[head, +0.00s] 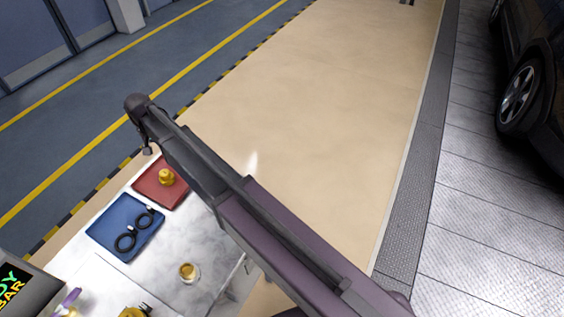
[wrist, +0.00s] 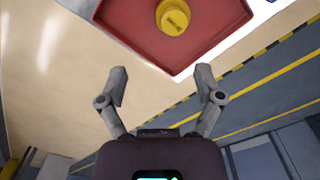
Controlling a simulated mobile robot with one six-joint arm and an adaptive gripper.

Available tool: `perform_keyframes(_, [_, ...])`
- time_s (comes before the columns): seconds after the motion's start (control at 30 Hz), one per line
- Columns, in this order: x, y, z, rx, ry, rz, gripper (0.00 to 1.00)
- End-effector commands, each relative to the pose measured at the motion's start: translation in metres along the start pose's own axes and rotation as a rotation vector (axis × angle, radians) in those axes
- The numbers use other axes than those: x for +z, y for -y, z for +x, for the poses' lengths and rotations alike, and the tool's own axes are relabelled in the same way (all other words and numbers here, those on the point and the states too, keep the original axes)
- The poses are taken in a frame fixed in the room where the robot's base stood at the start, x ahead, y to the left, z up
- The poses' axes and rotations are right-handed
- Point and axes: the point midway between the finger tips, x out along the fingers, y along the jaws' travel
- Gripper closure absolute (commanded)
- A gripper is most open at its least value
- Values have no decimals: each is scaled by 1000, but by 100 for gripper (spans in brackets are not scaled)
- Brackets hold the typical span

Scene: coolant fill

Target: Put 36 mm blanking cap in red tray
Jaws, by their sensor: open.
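A yellow cap (head: 166,177) sits in the red tray (head: 149,196) at the far end of the white table. In the wrist view the yellow cap (wrist: 173,18) shows dark marking on its top, too small to read. It rests inside the red tray (wrist: 190,55) there, apart from my gripper. My gripper (wrist: 161,78) is open and empty, with the tray beyond its fingertips. In the head view my gripper (head: 147,150) is at the end of my arm, by the tray's far edge, mostly hidden.
A blue tray (head: 105,237) with black rings (head: 126,239) lies beside the red tray. A small gold-topped round item (head: 189,271) stands on the white table (head: 165,280). A dark display (head: 18,285) and a yellow item (head: 134,312) are at the near left. A car (head: 530,95) stands right.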

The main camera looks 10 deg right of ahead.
Motion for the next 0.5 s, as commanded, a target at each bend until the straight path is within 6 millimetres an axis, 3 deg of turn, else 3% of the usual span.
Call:
perform_keyframes(0.17, [13, -59, 0, 1, 0, 14, 15])
perform_keyframes(0.5, [60, -206, 0, 1, 0, 39, 15])
